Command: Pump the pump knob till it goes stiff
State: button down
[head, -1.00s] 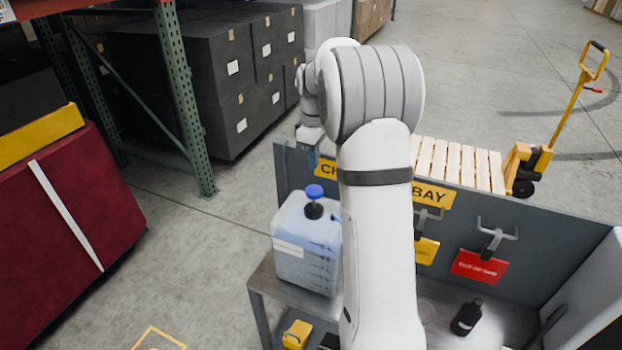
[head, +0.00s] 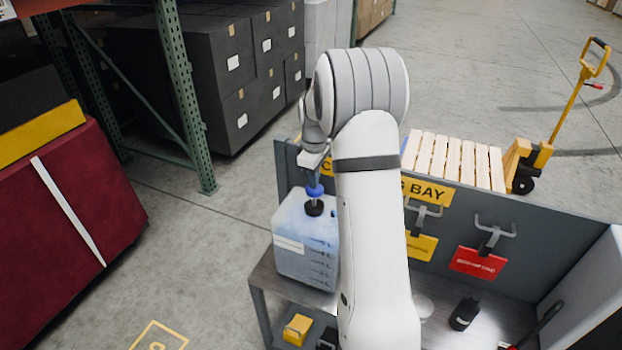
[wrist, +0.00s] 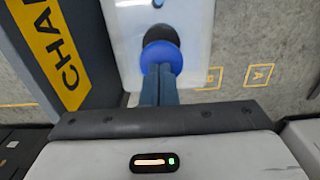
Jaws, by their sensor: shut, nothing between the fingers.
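The pump knob (head: 315,190) is a blue disc above a black collar on a translucent blue-white jug (head: 305,262). The jug stands upright at the left end of a grey bench. My gripper (head: 316,178) is directly above the knob, fingers pointing down, and seems to touch its top. In the wrist view the shut fingers (wrist: 159,72) overlap the near edge of the blue knob (wrist: 162,56), with nothing between them. The black collar (wrist: 158,33) shows just beyond. My arm hides part of the bench and the jug's right side.
A grey back panel with a yellow sign (head: 430,191) runs behind the jug. Hooks with a yellow tag (head: 421,247) and a red tag (head: 478,262) hang to the right. A dark bottle (head: 464,314) stands on the bench. Floor left of the bench is open.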

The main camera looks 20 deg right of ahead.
aim_at(314, 191)
notch_tip(314, 191, down, 4)
jog(key=shift+f+b, duration=0.15)
jog(key=shift+b, duration=1)
jog(key=shift+s, duration=0.15)
notch_tip(314, 191, up, 15)
jog(key=shift+f+p, duration=0.2)
jog(key=shift+p, duration=0.2)
